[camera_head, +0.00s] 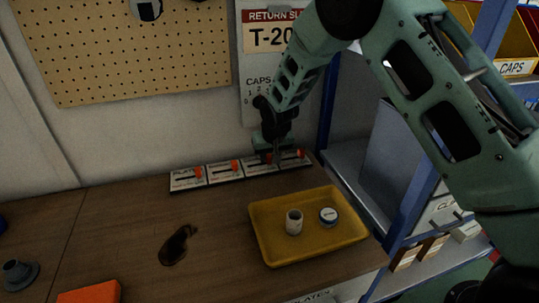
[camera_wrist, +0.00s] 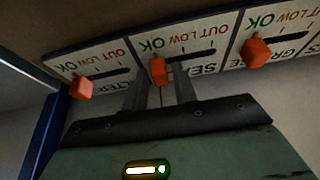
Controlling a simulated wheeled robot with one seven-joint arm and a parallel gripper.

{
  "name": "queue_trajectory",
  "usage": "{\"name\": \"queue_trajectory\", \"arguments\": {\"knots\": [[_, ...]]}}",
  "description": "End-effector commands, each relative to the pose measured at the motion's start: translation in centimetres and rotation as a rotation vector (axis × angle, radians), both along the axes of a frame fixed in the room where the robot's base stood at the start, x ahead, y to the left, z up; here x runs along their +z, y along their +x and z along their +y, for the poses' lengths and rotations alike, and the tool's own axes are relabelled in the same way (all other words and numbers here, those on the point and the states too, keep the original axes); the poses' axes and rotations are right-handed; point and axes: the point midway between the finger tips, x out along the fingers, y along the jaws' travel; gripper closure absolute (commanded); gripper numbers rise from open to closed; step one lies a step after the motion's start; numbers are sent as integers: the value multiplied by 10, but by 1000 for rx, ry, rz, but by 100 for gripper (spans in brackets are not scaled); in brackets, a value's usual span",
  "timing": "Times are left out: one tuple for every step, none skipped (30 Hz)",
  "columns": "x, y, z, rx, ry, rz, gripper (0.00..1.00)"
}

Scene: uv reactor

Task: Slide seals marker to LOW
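The seals marker (camera_wrist: 158,68) is an orange knob at the OK end of its dark slot on the white seals panel (camera_wrist: 208,66) in the wrist view. The LOW label lies beside OK, toward the slot's middle. My gripper (camera_wrist: 162,80) is open, with one finger on each side of the seals marker. A gap shows between the marker and the fingers; contact is not clear. In the head view, my gripper (camera_head: 274,160) is at the row of panels along the wall and partly hides the seals panel.
Neighbouring orange markers, one on the filter panel (camera_wrist: 80,87) and one on the other side (camera_wrist: 255,48), also sit at OK. A yellow tray (camera_head: 262,245) with two small containers stands in front. A blue shelf post (camera_head: 328,105) is close on the right.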

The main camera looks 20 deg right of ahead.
Motion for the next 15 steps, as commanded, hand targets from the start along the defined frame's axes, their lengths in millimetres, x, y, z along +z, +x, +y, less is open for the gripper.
{"name": "queue_trajectory", "arguments": {"knots": [[0,0,0,0,0,0,87],[0,0,0,0,0,0,95],[0,0,0,0,0,0,100],[0,0,0,0,0,0,100],[0,0,0,0,0,0,100],[0,0,0,0,0,0,100],[0,0,1,0,0,0,100],[0,0,2,1,0,0,100],[-1,0,5,2,-1,0,100],[-1,0,8,2,0,0,100],[-1,0,12,2,0,-1,100],[-1,0,18,2,0,-2,100],[-2,0,23,2,0,-2,100],[-2,0,27,3,1,-1,100],[-1,0,31,2,0,0,100]]}}
